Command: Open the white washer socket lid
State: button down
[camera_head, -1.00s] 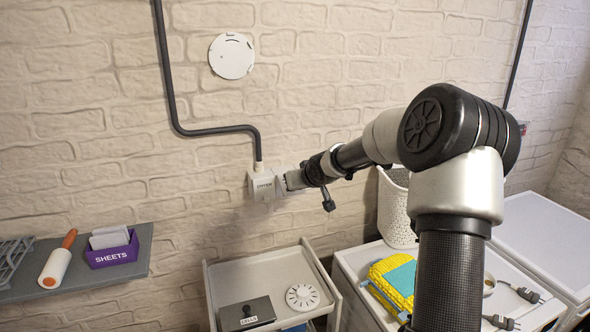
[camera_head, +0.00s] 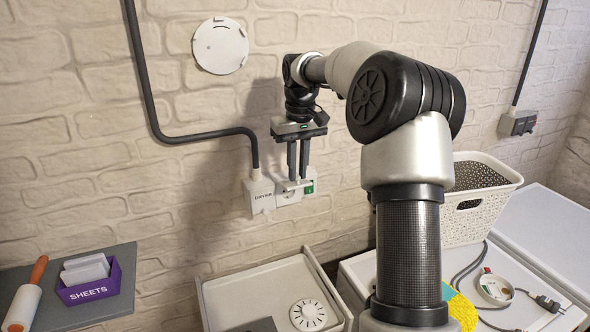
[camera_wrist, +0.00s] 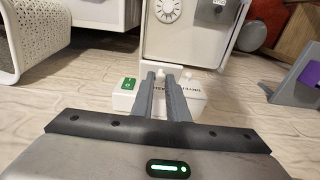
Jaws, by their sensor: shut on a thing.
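The white double socket box (camera_head: 262,194) is on the brick wall. Its left part is marked DRYER, and its right part has a green switch (camera_head: 309,187). My gripper (camera_head: 298,179) points down at the right part from above. Its two dark fingers are shut on a thin white piece (camera_head: 297,186), which seems to be the washer socket lid. In the wrist view my fingertips (camera_wrist: 165,74) reach the edge of the box, beside the green switch (camera_wrist: 129,84). The fingers partly cover the lid and the washer label. I cannot tell how far the lid is raised.
A black pipe (camera_head: 150,90) runs down the wall into the box. Below are a white cart (camera_head: 217,294) and a perforated basket (camera_head: 490,211). A shelf holds a purple SHEETS holder (camera_head: 91,286) at the lower left.

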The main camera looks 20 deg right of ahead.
aim_at(296, 183)
jog(key=shift+w+r+g, duration=0.15)
jog(key=shift+w+g, duration=0.15)
jog(key=shift+g, duration=0.2)
jog(key=c, duration=1.7)
grip_release()
jog(key=shift+c, duration=0.2)
jog(key=shift+r, duration=0.1)
notch_tip(296, 183, up, 12)
